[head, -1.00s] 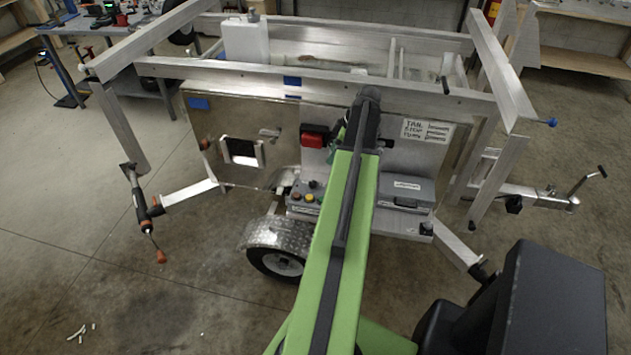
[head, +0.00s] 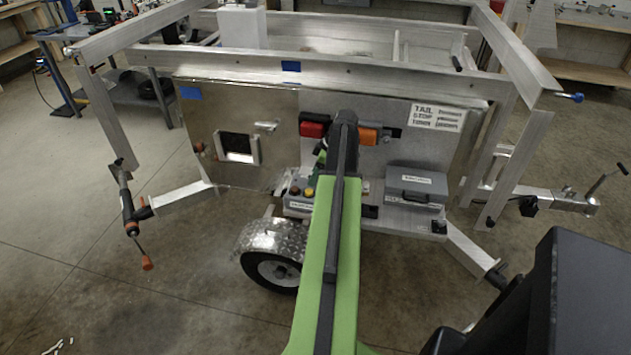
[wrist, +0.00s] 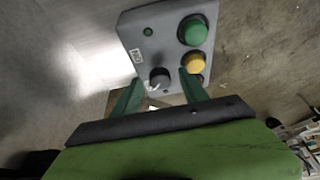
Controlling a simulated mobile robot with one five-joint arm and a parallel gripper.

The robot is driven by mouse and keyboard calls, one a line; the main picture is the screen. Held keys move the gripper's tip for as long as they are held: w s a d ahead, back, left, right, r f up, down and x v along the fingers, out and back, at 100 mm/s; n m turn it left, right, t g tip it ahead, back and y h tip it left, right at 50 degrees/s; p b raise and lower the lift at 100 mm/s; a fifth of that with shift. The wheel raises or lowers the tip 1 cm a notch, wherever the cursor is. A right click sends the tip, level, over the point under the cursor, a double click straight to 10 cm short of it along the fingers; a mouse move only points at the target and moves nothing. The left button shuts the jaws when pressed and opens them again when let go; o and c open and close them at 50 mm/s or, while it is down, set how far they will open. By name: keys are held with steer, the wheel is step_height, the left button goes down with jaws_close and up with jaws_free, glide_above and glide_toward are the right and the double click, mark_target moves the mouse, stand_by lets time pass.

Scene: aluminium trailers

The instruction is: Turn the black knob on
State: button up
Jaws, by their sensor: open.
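The black knob (wrist: 160,77) sits on the face of a grey control box (wrist: 150,25) in the wrist view. A light mark shows at the knob's lower edge; I cannot tell its exact setting. The box also carries a green button (wrist: 194,30), a yellow button (wrist: 194,63) and a partly hidden one below it. My gripper (wrist: 159,79) is open, its two green fingers on either side of the knob in the picture. I cannot tell whether they touch it. In the head view the box (head: 299,206) shows left of my arm, and the knob is hidden.
The box is on an aluminium trailer (head: 400,80) with a wheel fender (head: 268,238) below it. Right of my arm are an orange lamp (head: 368,136) and a grey case (head: 416,184). A red lamp (head: 313,129) is to the left. Open floor lies at left.

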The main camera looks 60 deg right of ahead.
steer(key=shift+r, duration=0.1)
steer(key=shift+c, duration=0.2)
jaws_close()
steer(key=shift+a, duration=0.1)
steer(key=m, duration=0.1)
steer(key=m+h, duration=0.1)
steer(key=m, duration=0.2)
steer(key=shift+s+a+m+h, duration=0.1)
steer(key=shift+a+m+h, duration=0.2)
steer(key=shift+h, duration=0.1)
steer(key=m, duration=0.2)
steer(key=m+h, duration=0.1)
steer(key=m, duration=0.1)
steer(key=shift+a+m+g+h, duration=0.1)
steer(key=shift+m+g+h, duration=0.2)
steer(key=m, duration=0.1)
steer(key=m+h, duration=0.1)
steer(key=m, duration=0.1)
steer(key=m+g, duration=0.1)
steer(key=shift+w+a+m+h, duration=0.1)
steer(key=shift+w+m+h, duration=0.15)
steer(key=shift+m+h, duration=0.05)
steer(key=shift+w+m+g+h, duration=0.1)
steer(key=shift+m+g+h, duration=0.4)
steer(key=shift+m, duration=1.6)
steer(key=shift+g, duration=0.3)
